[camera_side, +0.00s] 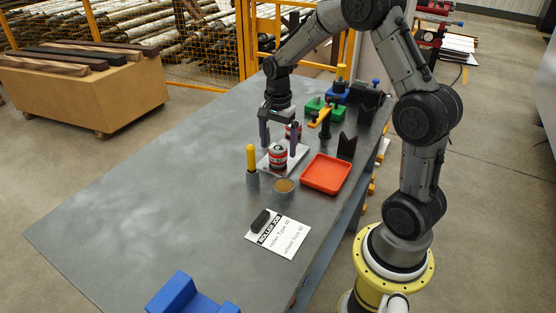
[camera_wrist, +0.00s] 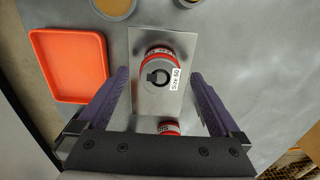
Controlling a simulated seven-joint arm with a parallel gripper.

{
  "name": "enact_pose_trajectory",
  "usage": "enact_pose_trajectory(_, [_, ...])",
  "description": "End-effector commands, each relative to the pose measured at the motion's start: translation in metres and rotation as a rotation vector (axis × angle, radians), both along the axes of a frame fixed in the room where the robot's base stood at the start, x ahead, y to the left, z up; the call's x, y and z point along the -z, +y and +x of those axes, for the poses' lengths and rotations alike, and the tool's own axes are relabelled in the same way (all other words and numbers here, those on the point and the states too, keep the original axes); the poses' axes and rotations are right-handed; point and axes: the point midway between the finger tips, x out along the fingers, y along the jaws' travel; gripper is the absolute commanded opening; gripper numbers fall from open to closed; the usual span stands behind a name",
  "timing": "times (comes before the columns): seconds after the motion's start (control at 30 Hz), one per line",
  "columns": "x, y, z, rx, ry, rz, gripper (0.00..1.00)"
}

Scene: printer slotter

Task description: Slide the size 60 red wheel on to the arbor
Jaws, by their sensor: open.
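Two red and grey wheels stand on a light plate (camera_wrist: 185,43). The front wheel (camera_side: 278,156) also shows in the wrist view (camera_wrist: 160,75) with a white size label, whose number is too small to read surely. The second wheel (camera_wrist: 168,127) is partly hidden by my gripper's crossbar; it also shows behind in the side view (camera_side: 293,130). My gripper (camera_side: 279,139) is open and points down over the plate, its two purple fingers on either side of the wheels. It holds nothing. I cannot pick out the arbor with certainty.
An orange tray (camera_side: 326,174) lies right of the plate. A yellow-topped grey post (camera_side: 252,165) and a round cup (camera_side: 284,187) stand near it. Green, blue and yellow fixtures (camera_side: 325,110) and a black V-block (camera_side: 346,146) stand behind. A job card (camera_side: 278,234) lies in front.

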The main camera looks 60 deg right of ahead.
Motion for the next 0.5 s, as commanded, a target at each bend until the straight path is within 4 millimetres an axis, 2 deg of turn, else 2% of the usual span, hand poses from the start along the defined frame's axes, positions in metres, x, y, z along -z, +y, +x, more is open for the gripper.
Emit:
enact_pose_trajectory(0.3, [-0.071,-0.001,0.001,0.0,-0.007,-0.003,1.0])
enact_pose_trajectory(0.5, [-0.102,-0.001,0.001,0.0,-0.004,-0.002,1.0])
